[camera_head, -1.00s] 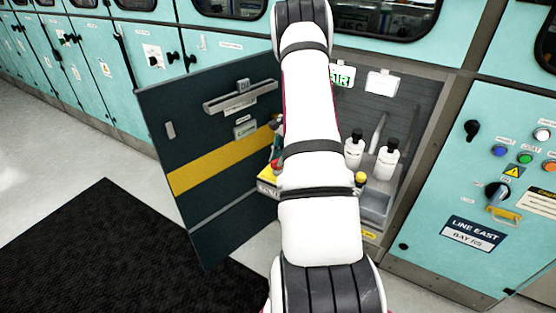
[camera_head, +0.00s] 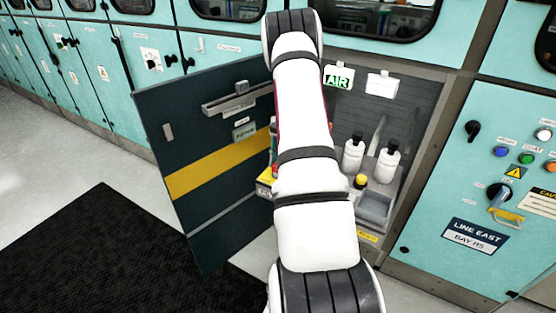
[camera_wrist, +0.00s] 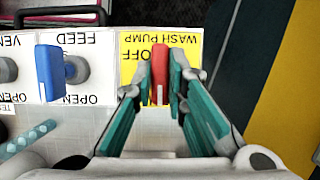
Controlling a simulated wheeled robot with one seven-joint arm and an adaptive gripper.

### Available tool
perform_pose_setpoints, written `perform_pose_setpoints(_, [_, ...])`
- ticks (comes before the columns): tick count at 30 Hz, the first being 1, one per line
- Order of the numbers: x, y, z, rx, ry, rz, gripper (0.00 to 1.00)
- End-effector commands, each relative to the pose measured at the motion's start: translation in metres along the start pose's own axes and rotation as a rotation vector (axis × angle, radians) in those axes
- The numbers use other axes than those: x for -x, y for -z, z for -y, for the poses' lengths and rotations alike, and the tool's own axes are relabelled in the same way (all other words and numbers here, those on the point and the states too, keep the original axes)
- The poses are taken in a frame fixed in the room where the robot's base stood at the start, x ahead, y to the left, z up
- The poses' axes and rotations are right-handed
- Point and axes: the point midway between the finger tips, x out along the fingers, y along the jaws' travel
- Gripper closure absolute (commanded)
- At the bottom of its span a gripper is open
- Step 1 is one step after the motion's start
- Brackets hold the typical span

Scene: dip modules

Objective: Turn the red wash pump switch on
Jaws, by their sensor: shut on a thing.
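The red wash pump switch (camera_wrist: 159,72) is an upright lever in the wrist view, on a yellow label (camera_wrist: 190,45) that reads "WASH PUMP" and "OFF" upside down. My gripper (camera_wrist: 162,88) has its teal fingers on both sides of the red lever and is shut on it. The lower part of the lever lies between the fingers. In the head view my arm hides the gripper and the switch.
A blue lever (camera_wrist: 50,75) stands left of the red one on a white label reading "FEED" and "OPEN". A dark open door (camera_head: 195,130) with a yellow stripe stands left of my arm. White bottles (camera_head: 353,155) stand inside the cabinet to the right.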

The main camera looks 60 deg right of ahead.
Motion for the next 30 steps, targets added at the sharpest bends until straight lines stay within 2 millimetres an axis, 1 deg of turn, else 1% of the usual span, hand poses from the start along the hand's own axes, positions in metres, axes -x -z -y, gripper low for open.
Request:
perform_pose_setpoints(5, [0.0,0.0,0.0,0.002,-0.001,0.0,1.0])
perform_pose_setpoints(6, [0.0,0.0,0.0,0.002,-0.001,0.0,0.84])
perform_pose_setpoints(8, [0.0,0.0,0.0,0.002,-0.001,0.0,0.71])
perform_pose_setpoints(9, [0.0,0.0,0.0,0.002,-0.001,0.0,0.67])
perform_pose_setpoints(17, [0.0,0.0,0.0,0.001,0.0,0.0,0.67])
perform_pose_setpoints(20, [0.004,0.0,0.0,0.0,0.001,-0.001,0.67])
perform_pose_setpoints(23, [0.015,0.001,0.0,0.001,0.001,-0.003,0.67])
perform_pose_setpoints(26, [0.032,0.001,0.0,0.001,0.001,-0.003,0.67])
perform_pose_setpoints(30, [0.061,0.001,0.001,0.001,0.002,-0.004,0.67])
